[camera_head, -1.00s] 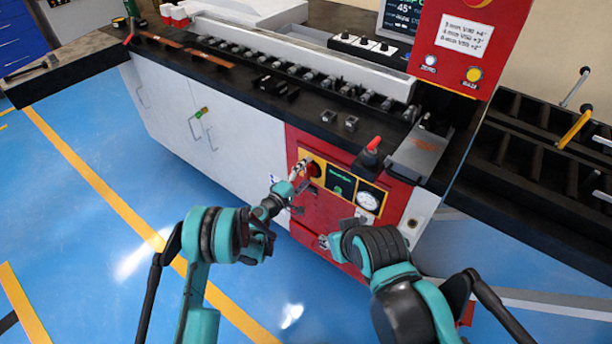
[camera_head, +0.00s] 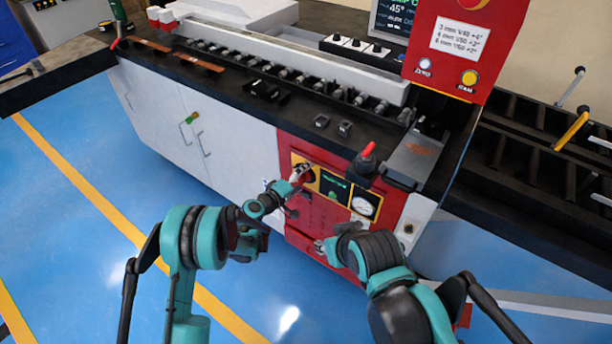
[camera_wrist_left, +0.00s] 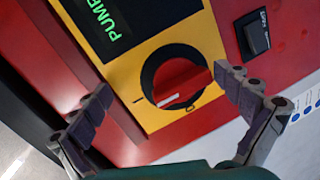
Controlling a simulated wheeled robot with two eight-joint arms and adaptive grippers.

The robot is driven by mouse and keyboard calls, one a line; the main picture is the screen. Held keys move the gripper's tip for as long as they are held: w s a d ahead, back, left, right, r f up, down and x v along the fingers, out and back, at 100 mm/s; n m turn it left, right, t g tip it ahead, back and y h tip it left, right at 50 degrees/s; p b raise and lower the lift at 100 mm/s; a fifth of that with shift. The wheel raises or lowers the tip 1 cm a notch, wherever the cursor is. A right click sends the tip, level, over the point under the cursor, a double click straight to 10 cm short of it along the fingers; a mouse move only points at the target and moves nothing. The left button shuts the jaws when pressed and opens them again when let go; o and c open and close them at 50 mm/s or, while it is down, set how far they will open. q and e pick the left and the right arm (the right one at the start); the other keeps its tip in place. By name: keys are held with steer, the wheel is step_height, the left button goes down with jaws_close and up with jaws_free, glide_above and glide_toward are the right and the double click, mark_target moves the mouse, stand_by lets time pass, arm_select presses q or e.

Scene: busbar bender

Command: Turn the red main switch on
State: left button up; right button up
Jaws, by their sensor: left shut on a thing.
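The red main switch (camera_wrist_left: 180,82) is a round dark dial with a red handle on a yellow plate (camera_wrist_left: 203,40) in the left wrist view. A white mark on the handle points to the lower left of that picture. My left gripper (camera_wrist_left: 165,86) has its fingers on either side of the switch and is shut on it; the right-hand finger lies against the handle's end. In the head view the left gripper (camera_head: 299,175) largely covers the switch. My right gripper (camera_head: 322,245) is low in front of the red panel, its fingers too small to judge.
The green PUMP display (camera_head: 334,186) and a round gauge (camera_head: 365,207) sit right of the switch. A small black rocker switch (camera_wrist_left: 256,36) is near it. A red-tipped lever (camera_head: 367,152) stands on the bench edge above. White cabinet doors (camera_head: 210,140) are left.

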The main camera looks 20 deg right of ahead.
arm_select(q)
steer(key=s+v, duration=0.1)
steer(key=v, duration=0.9)
steer(key=shift+d+r, duration=0.25)
steer(key=shift+d, duration=0.05)
arm_select(e)
steer(key=shift+s+a+r, duration=0.2)
steer(key=shift+s, duration=0.3)
steer(key=shift+s+a+r, duration=0.15)
steer(key=shift+s+r, duration=0.05)
steer(key=shift+s, duration=0.25)
